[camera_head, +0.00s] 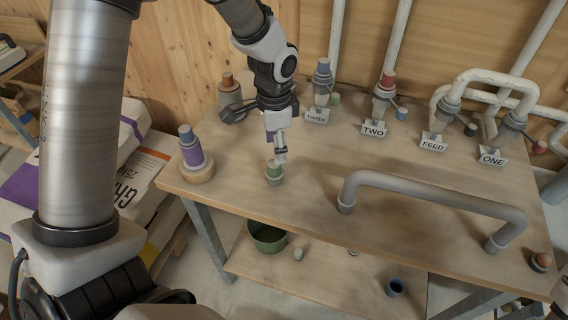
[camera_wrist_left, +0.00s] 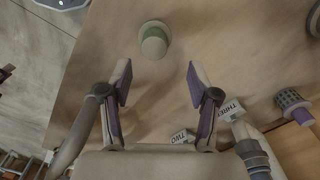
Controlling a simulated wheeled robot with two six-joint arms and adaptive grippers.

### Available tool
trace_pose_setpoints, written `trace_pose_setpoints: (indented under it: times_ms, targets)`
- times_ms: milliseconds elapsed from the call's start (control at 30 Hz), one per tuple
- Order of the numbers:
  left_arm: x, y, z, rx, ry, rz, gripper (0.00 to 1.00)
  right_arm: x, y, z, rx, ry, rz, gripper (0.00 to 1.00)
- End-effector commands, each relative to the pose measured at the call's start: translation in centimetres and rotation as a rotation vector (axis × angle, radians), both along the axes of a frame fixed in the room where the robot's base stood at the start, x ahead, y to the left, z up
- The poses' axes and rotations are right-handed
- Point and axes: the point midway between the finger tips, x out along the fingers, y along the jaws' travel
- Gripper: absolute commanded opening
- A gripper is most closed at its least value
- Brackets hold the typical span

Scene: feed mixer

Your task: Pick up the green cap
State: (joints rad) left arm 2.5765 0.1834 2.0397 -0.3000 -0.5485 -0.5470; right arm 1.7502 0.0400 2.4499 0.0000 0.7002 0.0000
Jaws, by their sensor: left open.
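The green cap (camera_head: 274,170) is a small, round green piece with a paler base. It stands on the wooden table near its front edge, left of the grey rail. In the left wrist view the green cap (camera_wrist_left: 154,42) lies just beyond the fingertips, near the middle between them. My left gripper (camera_head: 280,154) points down at the cap from just above and behind it. In the left wrist view the left gripper (camera_wrist_left: 159,72) has its fingers spread with nothing between them. My right gripper does not show.
A grey rail (camera_head: 430,192) rises from the table at right. Labelled pipes line the back, including the TWO sign (camera_head: 374,129). A green bowl (camera_head: 267,238) is on the lower shelf.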

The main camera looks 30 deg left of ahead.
Motion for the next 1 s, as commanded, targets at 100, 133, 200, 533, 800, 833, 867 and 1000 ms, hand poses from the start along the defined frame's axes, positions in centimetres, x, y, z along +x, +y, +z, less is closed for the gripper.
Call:
trace_pose_setpoints:
  times_ms: [100, 133, 200, 533, 800, 833, 867, 1000]
  targets:
    - [-0.2, -0.1, -1.6, 0.000, 0.004, -0.001, 0.61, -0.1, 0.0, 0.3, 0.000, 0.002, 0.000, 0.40]
    - [-0.2, -0.1, -2.0, 0.000, 0.005, -0.001, 0.61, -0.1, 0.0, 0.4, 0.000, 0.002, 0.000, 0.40]
    - [-0.4, -0.3, -3.3, 0.000, 0.006, -0.001, 0.61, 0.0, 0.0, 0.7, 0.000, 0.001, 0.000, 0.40]
    - [-0.4, -0.3, -6.0, -0.001, 0.001, -0.001, 0.61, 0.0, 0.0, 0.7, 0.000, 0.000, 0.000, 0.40]
    - [-0.4, -0.3, -6.0, -0.001, 0.001, 0.000, 0.00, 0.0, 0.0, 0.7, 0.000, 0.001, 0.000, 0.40]
    - [-0.4, -0.3, -6.0, -0.001, 0.001, 0.000, 0.00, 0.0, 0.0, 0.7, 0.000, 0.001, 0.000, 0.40]
    - [-0.4, -0.3, -6.0, -0.001, 0.001, 0.000, 0.00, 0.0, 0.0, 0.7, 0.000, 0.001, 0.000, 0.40]
    - [-0.4, -0.3, -6.0, -0.001, 0.001, 0.000, 0.00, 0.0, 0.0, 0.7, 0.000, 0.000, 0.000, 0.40]
